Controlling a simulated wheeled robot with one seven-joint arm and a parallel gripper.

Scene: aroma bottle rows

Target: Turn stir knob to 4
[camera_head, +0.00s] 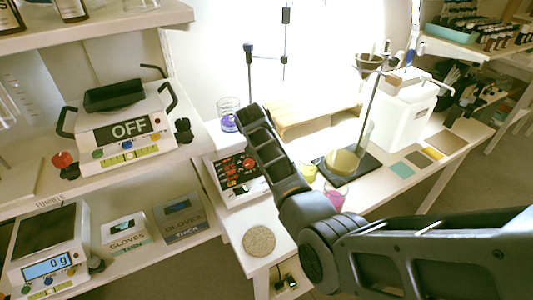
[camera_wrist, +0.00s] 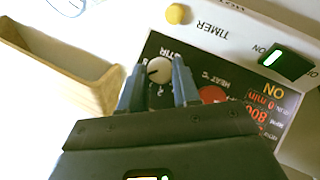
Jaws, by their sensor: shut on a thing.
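The stir knob (camera_wrist: 159,71) is a round pale knob on the dark panel of the stirrer, below the STIR label in the wrist view. My gripper (camera_wrist: 158,67) has its two blue-grey fingers on either side of the knob and is shut on it. A dark mark shows on the knob's face, toward its left side. The numbers around it are too small and partly covered to read surely. In the head view the stirrer's control panel (camera_head: 236,176) shows beside my arm. The stir knob cannot be made out there.
A red knob (camera_wrist: 212,94) and red digits (camera_wrist: 262,106) sit right of the stir knob. A black ON switch (camera_wrist: 286,62) and a yellow button (camera_wrist: 178,14) are above. A wooden piece (camera_wrist: 60,65) stands close on the left. A round grey disc (camera_head: 259,241) lies in front.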

